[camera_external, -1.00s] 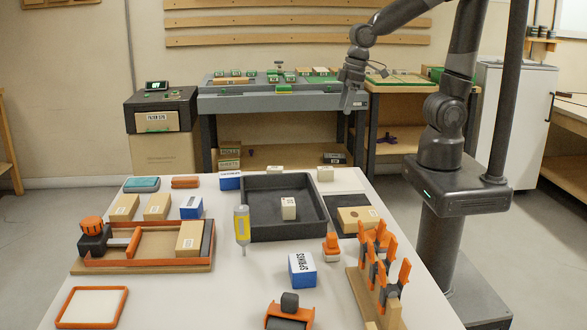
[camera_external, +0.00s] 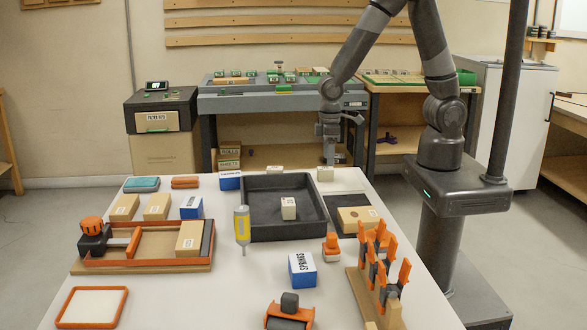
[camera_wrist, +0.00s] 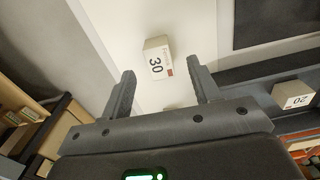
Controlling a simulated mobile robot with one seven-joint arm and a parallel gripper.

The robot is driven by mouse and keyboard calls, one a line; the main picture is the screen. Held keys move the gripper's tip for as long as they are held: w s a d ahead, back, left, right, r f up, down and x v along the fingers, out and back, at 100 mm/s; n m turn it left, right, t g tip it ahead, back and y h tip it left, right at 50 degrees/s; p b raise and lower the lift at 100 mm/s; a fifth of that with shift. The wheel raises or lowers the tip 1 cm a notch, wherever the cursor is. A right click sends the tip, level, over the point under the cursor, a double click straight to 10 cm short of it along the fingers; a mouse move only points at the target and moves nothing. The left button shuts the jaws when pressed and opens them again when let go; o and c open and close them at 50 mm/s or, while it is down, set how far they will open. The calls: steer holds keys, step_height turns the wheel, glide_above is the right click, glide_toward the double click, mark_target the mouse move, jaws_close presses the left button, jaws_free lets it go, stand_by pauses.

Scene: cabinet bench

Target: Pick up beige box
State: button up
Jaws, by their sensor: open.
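A small beige box (camera_external: 325,174) stands near the back edge of the white table, behind the dark tray's right corner. In the wrist view what appears to be this beige box (camera_wrist: 155,61) bears the number 30 and shows between and beyond my fingertips. My gripper (camera_external: 330,160) points down above or just behind it. In the wrist view my gripper (camera_wrist: 160,70) is open and empty, with a finger on each side of the box in the picture. Other beige boxes are one in the tray (camera_external: 288,208) and one behind it (camera_external: 274,170).
The dark tray (camera_external: 326,218) has raised walls beside the box. A blue box (camera_external: 230,181) stands at the tray's back left. A dark mat (camera_external: 341,225) with a wooden block (camera_external: 368,212) lies to the right. The grey bench (camera_external: 290,104) stands behind the table.

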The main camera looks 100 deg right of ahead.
mark_target(326, 168)
steer(key=shift+w+d+f, duration=0.1)
steer(key=shift+w+f, duration=0.1)
steer(key=shift+f, duration=1.25)
steer(key=shift+w+d+f, duration=0.1)
steer(key=shift+w+f, duration=0.1)
steer(key=shift+f, duration=1.25)
steer(key=c, duration=1.1)
